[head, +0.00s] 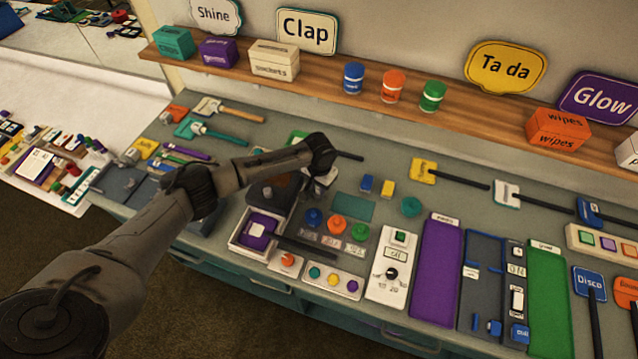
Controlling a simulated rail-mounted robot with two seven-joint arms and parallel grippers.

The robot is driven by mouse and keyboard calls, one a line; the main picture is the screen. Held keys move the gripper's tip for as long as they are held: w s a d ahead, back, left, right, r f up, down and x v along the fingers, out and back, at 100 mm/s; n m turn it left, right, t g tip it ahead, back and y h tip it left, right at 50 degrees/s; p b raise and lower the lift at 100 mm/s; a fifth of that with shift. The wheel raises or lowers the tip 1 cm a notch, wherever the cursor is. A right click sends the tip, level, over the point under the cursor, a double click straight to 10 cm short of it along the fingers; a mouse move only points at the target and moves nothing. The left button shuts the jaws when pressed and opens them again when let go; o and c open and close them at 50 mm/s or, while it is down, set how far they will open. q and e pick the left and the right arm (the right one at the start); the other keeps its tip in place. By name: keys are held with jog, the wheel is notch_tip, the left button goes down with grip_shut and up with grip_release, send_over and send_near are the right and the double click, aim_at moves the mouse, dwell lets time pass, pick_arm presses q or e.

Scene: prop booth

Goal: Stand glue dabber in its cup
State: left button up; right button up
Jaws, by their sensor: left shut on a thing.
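My left gripper (318,176) points down over the workbench, behind the purple-topped white box and left of the teal mat. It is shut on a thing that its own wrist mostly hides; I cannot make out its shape. I cannot pick out the glue dabber or its cup for sure. A dark tray (262,206) with a small round piece lies just left of the gripper. A round teal piece (411,206) stands apart on the bench to the right. My right gripper is not in view.
The grey workbench (385,158) is crowded. Blue (314,217), orange (337,226) and green (360,232) round pieces stand in front of the teal mat (354,207). A yellow paddle (423,170) lies behind right. The wooden shelf (320,78) runs along the back wall.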

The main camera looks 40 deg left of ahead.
pick_arm(q)
jog(key=o, duration=0.9)
jog(key=shift+o, duration=0.5)
jog(key=shift+o, duration=0.7)
jog(key=shift+r, duration=0.1)
notch_tip(320, 180, up, 4)
jog(key=p, duration=0.4)
jog(key=shift+p, duration=0.3)
notch_tip(320, 180, up, 4)
jog(key=p, duration=0.4)
